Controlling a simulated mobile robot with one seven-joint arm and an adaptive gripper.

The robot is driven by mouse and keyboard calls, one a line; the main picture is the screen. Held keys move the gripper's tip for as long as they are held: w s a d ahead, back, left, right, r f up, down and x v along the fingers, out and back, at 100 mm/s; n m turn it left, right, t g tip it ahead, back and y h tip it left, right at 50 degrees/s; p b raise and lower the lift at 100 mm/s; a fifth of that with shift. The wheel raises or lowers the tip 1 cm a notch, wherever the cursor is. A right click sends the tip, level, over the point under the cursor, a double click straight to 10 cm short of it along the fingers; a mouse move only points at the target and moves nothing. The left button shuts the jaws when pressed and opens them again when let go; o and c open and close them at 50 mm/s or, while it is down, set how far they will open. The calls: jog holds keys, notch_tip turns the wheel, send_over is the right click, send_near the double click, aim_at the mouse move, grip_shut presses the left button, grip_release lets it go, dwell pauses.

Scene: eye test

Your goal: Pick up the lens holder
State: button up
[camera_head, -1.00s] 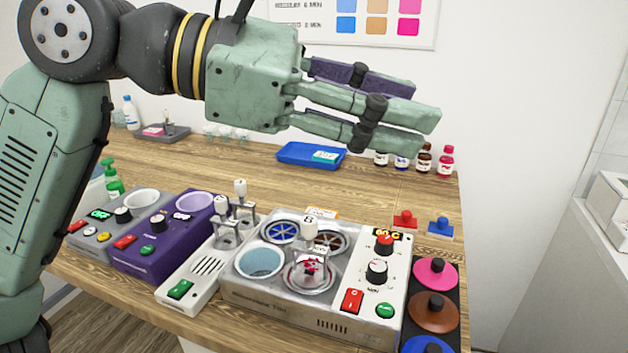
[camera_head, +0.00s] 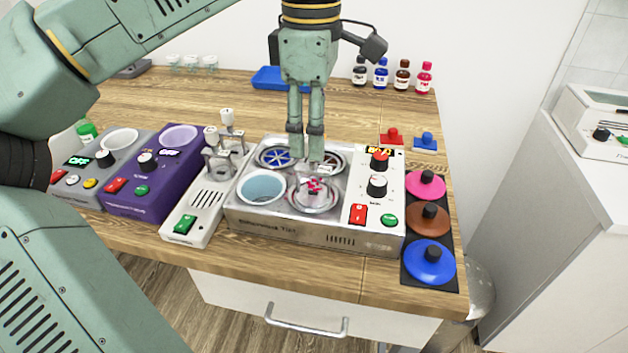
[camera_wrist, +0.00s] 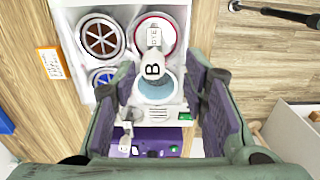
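A lens holder with a white handle marked B (camera_wrist: 152,69) stands over a pink-rimmed well in the wrist view. My gripper (camera_head: 305,152) points down above this unit. In the wrist view my gripper (camera_wrist: 162,80) has its fingers wide apart, with the handle showing in the gap between them and nothing gripped. More white-knobbed holders (camera_head: 226,135) stand on the white unit (camera_head: 203,208) to the left.
A purple unit (camera_head: 150,200) and a grey unit stand further left. Pink, brown and blue lids (camera_head: 430,262) lie at the right. Red and blue stoppers (camera_head: 425,142) lie behind them. Several bottles and a blue tray (camera_head: 270,84) are at the back.

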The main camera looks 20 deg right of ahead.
aim_at(313, 162)
jog(key=shift+w+d+f+p, duration=0.15)
jog(key=shift+f+p, duration=0.3)
jog(key=shift+f, duration=1.15)
jog(key=shift+w+d+f+p, duration=0.15)
jog(key=shift+f+p, duration=0.3)
jog(key=shift+f, duration=1.15)
grip_shut()
